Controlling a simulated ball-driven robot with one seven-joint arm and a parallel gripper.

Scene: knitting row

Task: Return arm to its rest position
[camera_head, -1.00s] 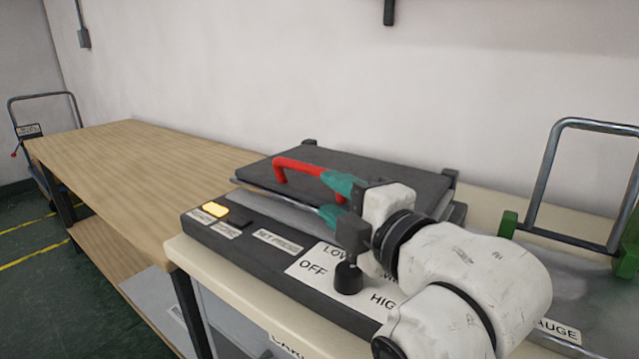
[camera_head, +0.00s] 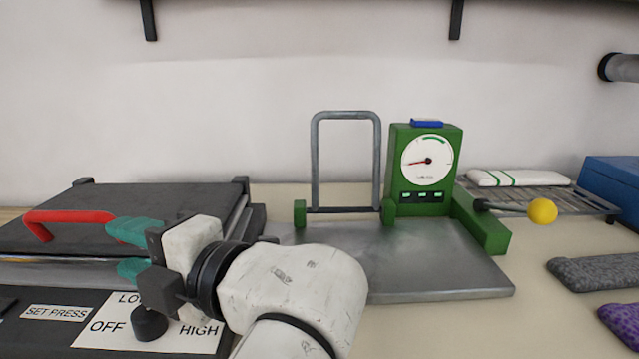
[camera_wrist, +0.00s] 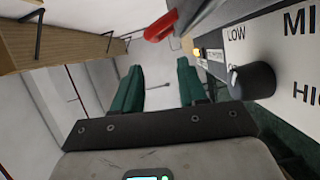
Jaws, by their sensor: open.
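My gripper (camera_head: 128,250) is in the head view at the left, with two teal fingers apart and nothing between them. It is beside the dark press (camera_head: 120,212), in front of the press's red handle (camera_head: 70,217) and above the control panel (camera_head: 190,335). The wrist view shows the two teal fingers (camera_wrist: 157,92) spread, with the red handle (camera_wrist: 160,27) beyond and the black knob (camera_wrist: 252,82) at the right. My white arm reaches in from the bottom of the head view.
A green gauge stand (camera_head: 425,168) with a metal plate (camera_head: 430,265) and grey frame (camera_head: 345,115) stands right of my arm. A yellow ball knob (camera_head: 543,211), a rack (camera_head: 540,195) with a white folded cloth (camera_head: 518,178), grey (camera_head: 600,270) and purple (camera_head: 622,325) knitted pieces and a blue box (camera_head: 615,185) are further right.

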